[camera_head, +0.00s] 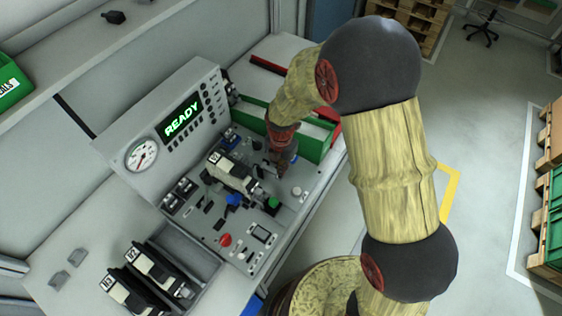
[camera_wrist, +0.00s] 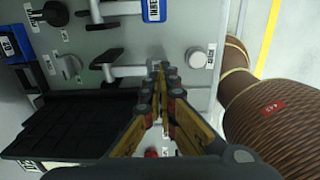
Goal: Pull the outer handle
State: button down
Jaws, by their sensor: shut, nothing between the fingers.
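In the wrist view, two T-shaped handles with black grips and pale metal stems stand on the grey panel (camera_wrist: 185,22). The nearer handle (camera_wrist: 105,67) has its stem running right toward my fingertips. The other handle (camera_wrist: 92,14) is at the top edge, beside a blue label too small to read surely. I cannot tell from lettering which is the outer one. My gripper (camera_wrist: 160,70) is shut and empty, its tips at the right end of the nearer stem; contact is unclear. In the head view my gripper (camera_head: 281,168) is low over the console's right side.
A round knob (camera_wrist: 195,58) is right of my fingertips, another (camera_wrist: 68,65) to the left. In the head view, a green bin (camera_head: 318,143) stands behind my gripper, and a READY display (camera_head: 183,120) faces the panel.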

aim_at(284, 177)
jog(key=shift+f, duration=0.65)
jog(key=f, duration=0.1)
jog(key=f+b, duration=0.2)
jog(key=f, duration=0.1)
jog(key=shift+s+d+f, duration=0.1)
jog(key=shift+s+d, duration=0.2)
jog(key=shift+d, duration=0.1)
